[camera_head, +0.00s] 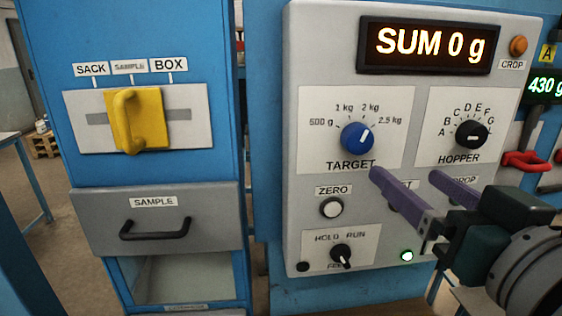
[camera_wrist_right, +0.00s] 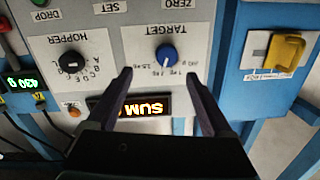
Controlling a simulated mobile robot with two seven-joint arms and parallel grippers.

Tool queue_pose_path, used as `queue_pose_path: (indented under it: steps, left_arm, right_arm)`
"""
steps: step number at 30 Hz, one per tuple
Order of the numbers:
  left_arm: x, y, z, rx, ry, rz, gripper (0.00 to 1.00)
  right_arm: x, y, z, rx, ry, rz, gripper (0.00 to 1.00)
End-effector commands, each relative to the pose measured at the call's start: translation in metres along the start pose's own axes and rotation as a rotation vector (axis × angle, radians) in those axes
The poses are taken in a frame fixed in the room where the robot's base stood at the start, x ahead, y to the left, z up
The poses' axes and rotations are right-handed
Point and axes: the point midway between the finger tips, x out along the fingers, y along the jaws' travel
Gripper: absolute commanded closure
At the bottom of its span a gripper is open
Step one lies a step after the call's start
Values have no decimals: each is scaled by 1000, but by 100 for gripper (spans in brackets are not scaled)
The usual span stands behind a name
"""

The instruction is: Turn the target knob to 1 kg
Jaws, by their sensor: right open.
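The blue TARGET knob (camera_head: 357,138) is on the grey control panel, with marks for 500 g, 1 kg, 2 kg and 2.5 kg around it. Its white pointer line is tilted up and right, towards the 2 kg mark. In the right wrist view the knob (camera_wrist_right: 167,55) appears between and beyond the fingertips. My right gripper (camera_head: 405,174) is open and empty, in front of the panel, lower right of the knob in the head view. Its purple fingers partly cover the labels and buttons below the knobs. My left gripper is not in view.
The black HOPPER knob (camera_head: 471,134) is right of the TARGET knob. The display (camera_head: 430,45) above reads SUM 0 g. A ZERO button (camera_head: 331,207) and FEED knob (camera_head: 341,255) are below. A yellow lever (camera_head: 139,120) and SAMPLE drawer (camera_head: 156,220) are at left.

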Motion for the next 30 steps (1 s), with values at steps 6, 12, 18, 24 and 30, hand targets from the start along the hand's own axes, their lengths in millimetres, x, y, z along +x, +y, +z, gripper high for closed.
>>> queue_pose_path:
  steps: [6,12,18,24,30]
  left_arm:
    - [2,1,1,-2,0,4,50]
    - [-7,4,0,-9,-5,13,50]
    - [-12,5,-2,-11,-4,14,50]
    - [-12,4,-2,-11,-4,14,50]
    - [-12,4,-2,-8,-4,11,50]
  right_arm:
    - [14,-6,-4,9,50,-38,15]
    - [47,-8,-7,9,49,-36,15]
    - [79,-9,-8,9,48,-37,15]
    - [98,-9,-7,9,48,-36,15]
    - [103,-9,-6,8,47,-36,15]
